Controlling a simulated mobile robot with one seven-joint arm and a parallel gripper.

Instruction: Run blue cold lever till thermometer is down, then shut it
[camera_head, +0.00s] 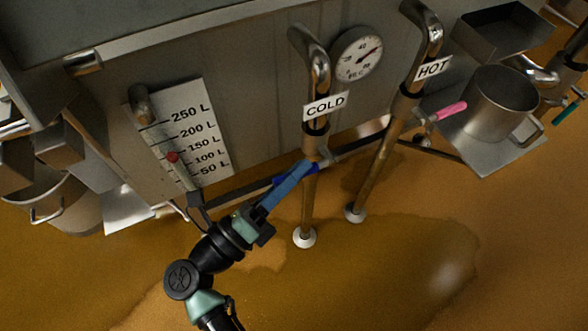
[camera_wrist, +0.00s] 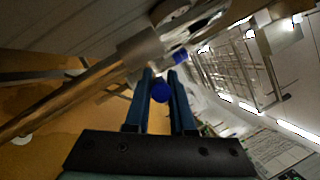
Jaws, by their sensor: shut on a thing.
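The blue cold lever (camera_head: 311,169) sits on the pipe below the COLD sign (camera_head: 325,106), and my gripper (camera_head: 301,171) covers most of it. In the wrist view, the lever's round blue end (camera_wrist: 160,91) is between the two fingers of my gripper (camera_wrist: 161,74), and more blue shows by the pipe (camera_wrist: 180,57). My gripper is shut on the lever. The round thermometer (camera_head: 357,54) is on the vat wall between the two pipes. Its needle points right and slightly up; the exact reading is too small to tell.
The HOT pipe (camera_head: 405,102) with a pink lever (camera_head: 447,111) stands right of the cold pipe. A litre scale (camera_head: 190,130) with a red marker is on the left. A steel pot (camera_head: 500,103) stands on a shelf at right. The wet brown floor in front is open.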

